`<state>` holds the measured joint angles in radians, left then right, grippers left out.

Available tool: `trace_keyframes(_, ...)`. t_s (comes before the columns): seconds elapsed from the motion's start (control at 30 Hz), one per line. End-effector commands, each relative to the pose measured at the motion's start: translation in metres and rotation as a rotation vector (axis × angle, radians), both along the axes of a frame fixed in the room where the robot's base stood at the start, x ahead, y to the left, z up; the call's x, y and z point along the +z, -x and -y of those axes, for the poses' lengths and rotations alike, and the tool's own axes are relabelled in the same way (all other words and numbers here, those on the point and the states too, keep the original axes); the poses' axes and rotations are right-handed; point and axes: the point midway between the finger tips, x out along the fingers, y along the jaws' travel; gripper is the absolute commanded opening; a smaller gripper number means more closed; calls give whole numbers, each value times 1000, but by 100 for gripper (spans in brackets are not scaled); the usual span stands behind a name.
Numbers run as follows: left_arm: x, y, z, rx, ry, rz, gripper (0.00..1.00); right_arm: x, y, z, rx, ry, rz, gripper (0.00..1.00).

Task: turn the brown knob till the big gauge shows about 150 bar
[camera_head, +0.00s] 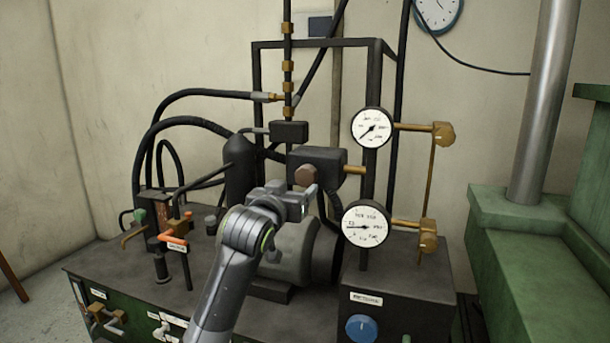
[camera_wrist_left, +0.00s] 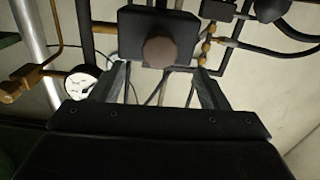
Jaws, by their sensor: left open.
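The brown knob (camera_head: 305,176) is on the front of a dark valve block (camera_head: 325,160) in the middle of the rig. It also shows in the left wrist view (camera_wrist_left: 160,52), beyond and between my fingers. My left gripper (camera_head: 308,193) is open, just below and in front of the knob; its fingers (camera_wrist_left: 161,72) hold nothing, and I cannot tell whether they touch the knob. The big gauge (camera_head: 367,223) is the lower white dial; its needle points left, and its figures are too small to read surely. My right gripper is not in view.
A smaller gauge (camera_head: 372,128) sits above the big one, its needle toward lower left. A motor (camera_head: 290,255) lies below my gripper. A blue knob (camera_head: 360,327) is at the front.

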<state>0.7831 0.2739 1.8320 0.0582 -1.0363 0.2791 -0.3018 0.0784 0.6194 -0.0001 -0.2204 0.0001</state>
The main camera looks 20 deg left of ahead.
Motion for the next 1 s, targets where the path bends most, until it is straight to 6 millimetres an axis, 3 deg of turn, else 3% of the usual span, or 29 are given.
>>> trace_keyframes(0.5,2,-68,2,0,1,-1,69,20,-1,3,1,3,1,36)
trace_keyframes(0.7,1,-81,3,0,0,1,69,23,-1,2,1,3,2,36)
trace_keyframes(1.0,0,-84,3,0,0,1,69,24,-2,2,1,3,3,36)
